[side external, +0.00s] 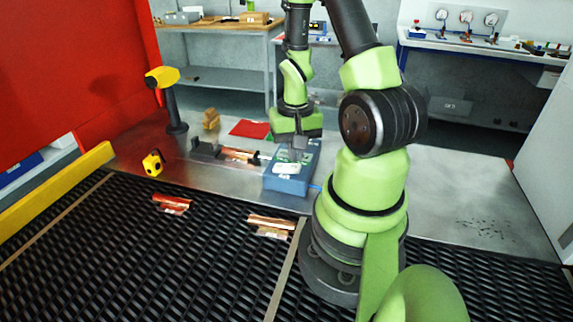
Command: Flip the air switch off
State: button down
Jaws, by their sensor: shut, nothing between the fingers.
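A blue box (287,184) stands on the metal plate in the middle of the side external view, with pale and green labels on its top. The air switch seems to be on this box, but I cannot make out its lever or its position. My gripper (293,157) is shut and empty, pointing down at the top of the box. Whether the fingertips touch the box I cannot tell. The gripper hides part of the box's top.
Left of the box lies a fixture with a copper-coloured piece (238,155). A yellow-headed post (163,78), a yellow block (153,163) and a red cloth (249,129) are further left. Copper pieces (270,224) and a red-and-copper piece (172,203) lie on the black mesh belt (130,250).

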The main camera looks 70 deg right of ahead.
jog(key=shift+f, duration=1.1)
dwell(0.4)
jog(key=shift+r, duration=3.5)
jog(key=shift+w+r, duration=0.1)
notch_tip(320, 180, up, 6)
jog(key=n+t, duration=0.2)
send_over(294, 167)
jog(key=w+a, duration=0.3)
jog(key=w+a+r+n+t, duration=0.1)
jog(key=w+a+r+n, duration=0.1)
jog(key=a+r, duration=0.3)
jog(key=s+a+r+n+t+y, duration=0.2)
jog(key=s+a+r+n+t, duration=0.2)
jog(key=a+r, duration=0.3)
jog(key=s+a, duration=0.1)
jog(key=a, duration=0.2)
jog(key=shift+a+r, duration=0.25)
